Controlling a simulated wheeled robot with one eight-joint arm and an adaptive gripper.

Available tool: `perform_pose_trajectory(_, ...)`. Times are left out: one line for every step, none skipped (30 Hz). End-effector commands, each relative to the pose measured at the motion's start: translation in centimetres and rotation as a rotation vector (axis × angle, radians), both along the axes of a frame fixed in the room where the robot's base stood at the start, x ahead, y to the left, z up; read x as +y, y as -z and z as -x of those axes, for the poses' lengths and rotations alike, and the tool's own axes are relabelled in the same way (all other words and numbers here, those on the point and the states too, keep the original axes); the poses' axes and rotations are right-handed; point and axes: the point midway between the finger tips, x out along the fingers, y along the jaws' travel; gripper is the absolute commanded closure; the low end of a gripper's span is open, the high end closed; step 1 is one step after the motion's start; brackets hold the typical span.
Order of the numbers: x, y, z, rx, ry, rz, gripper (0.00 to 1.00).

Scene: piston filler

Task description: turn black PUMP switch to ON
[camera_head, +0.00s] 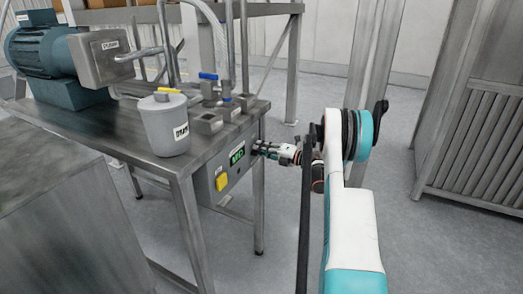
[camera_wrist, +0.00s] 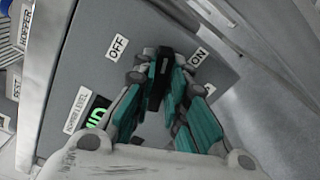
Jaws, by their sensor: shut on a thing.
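The black PUMP switch (camera_wrist: 157,90) is on the grey control panel (camera_wrist: 215,75), seen in the wrist view between an OFF label (camera_wrist: 117,47) on its left and an ON label (camera_wrist: 198,56) on its right. My gripper (camera_wrist: 163,66), with teal and grey fingers, is shut on the switch. The fingers hide much of it, so I cannot tell its exact angle. In the head view, my gripper (camera_head: 262,149) reaches from the right to the upper right part of the panel (camera_head: 207,188); the switch is hidden there.
A green display (camera_head: 237,154) and a yellow part (camera_head: 221,182) are on the panel front. The steel table (camera_head: 110,132) above carries a grey hopper (camera_head: 168,125), a blue motor (camera_head: 45,50) and valves. Open floor lies right of the table.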

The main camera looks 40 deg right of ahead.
Motion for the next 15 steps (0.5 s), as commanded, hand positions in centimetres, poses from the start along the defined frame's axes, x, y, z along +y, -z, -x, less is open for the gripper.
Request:
perform_pose_trajectory(-0.09, 0.09, 0.01, 0.015, 0.002, -0.036, 1.00)
perform_pose_trajectory(-0.10, 0.11, 0.01, 0.025, 0.002, -0.059, 1.00)
perform_pose_trajectory(-0.10, 0.13, 0.00, 0.037, 0.002, -0.089, 1.00)
perform_pose_trajectory(-0.11, 0.14, 0.01, 0.046, 0.002, -0.111, 1.00)
perform_pose_trajectory(-0.11, 0.15, 0.01, 0.055, 0.002, -0.132, 1.00)
perform_pose_trajectory(-0.12, 0.17, 0.00, 0.066, 0.002, -0.159, 1.00)
perform_pose_trajectory(-0.12, 0.19, 0.01, 0.074, 0.002, -0.177, 1.00)
perform_pose_trajectory(-0.12, 0.20, 0.00, 0.081, 0.002, -0.195, 1.00)
perform_pose_trajectory(-0.12, 0.21, 0.00, 0.090, 0.002, -0.217, 1.00)
perform_pose_trajectory(-0.13, 0.23, 0.00, 0.097, 0.002, -0.234, 1.00)
perform_pose_trajectory(-0.13, 0.24, 0.00, 0.103, 0.002, -0.248, 1.00)
perform_pose_trajectory(-0.13, 0.25, 0.00, 0.110, 0.002, -0.266, 1.00)
perform_pose_trajectory(-0.13, 0.25, 0.00, 0.115, 0.002, -0.277, 1.00)
perform_pose_trajectory(-0.13, 0.26, 0.00, 0.120, 0.002, -0.289, 1.00)
perform_pose_trajectory(-0.14, 0.27, 0.00, 0.125, 0.002, -0.302, 1.00)
